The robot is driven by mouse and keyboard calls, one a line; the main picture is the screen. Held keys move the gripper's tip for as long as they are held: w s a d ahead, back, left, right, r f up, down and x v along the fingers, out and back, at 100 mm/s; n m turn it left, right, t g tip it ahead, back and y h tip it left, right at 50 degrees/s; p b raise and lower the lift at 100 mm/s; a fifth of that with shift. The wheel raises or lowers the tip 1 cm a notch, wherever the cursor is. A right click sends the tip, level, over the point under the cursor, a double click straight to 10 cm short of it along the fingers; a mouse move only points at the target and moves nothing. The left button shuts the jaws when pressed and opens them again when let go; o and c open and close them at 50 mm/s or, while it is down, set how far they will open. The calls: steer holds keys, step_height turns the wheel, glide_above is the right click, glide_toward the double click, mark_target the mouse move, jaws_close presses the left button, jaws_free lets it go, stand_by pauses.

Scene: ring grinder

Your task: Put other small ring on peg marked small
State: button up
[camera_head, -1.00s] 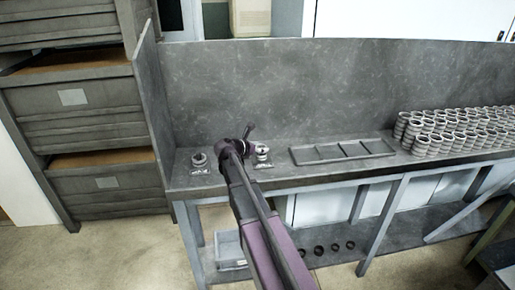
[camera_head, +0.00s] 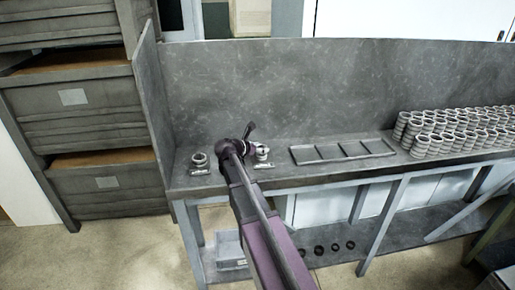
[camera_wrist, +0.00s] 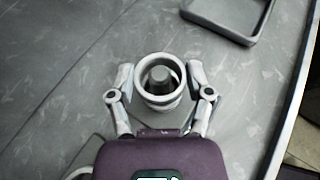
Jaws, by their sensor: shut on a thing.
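In the wrist view, my gripper (camera_wrist: 160,88) is shut on a pale metal ring (camera_wrist: 143,91), one finger on each side. A grey peg (camera_wrist: 160,76) shows inside the ring's opening. The ring is over or around this peg; how far down it sits I cannot tell. In the head view, my arm partly hides this right-hand peg station, where pale ring metal (camera_head: 262,151) shows beside the gripper. A left-hand peg station (camera_head: 199,159) also carries ring-like metal. Labels lie in front of both stations, too small to read.
A shallow divided tray (camera_head: 342,151) lies right of the pegs and also shows at the top of the wrist view (camera_wrist: 222,24). Many stacked rings (camera_head: 450,133) stand farther right. The bench (camera_head: 215,182) has a back panel and a left side panel.

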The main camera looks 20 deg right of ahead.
steer(key=shift+f+b, duration=0.65)
stand_by(0.8)
steer(key=o, duration=0.9)
steer(key=shift+r, duration=0.1)
steer(key=shift+p+v, duration=0.7)
steer(key=shift+v, duration=0.9)
steer(key=shift+p+v, duration=1.45)
steer(key=shift+v, duration=2.5)
steer(key=shift+s, duration=0.2)
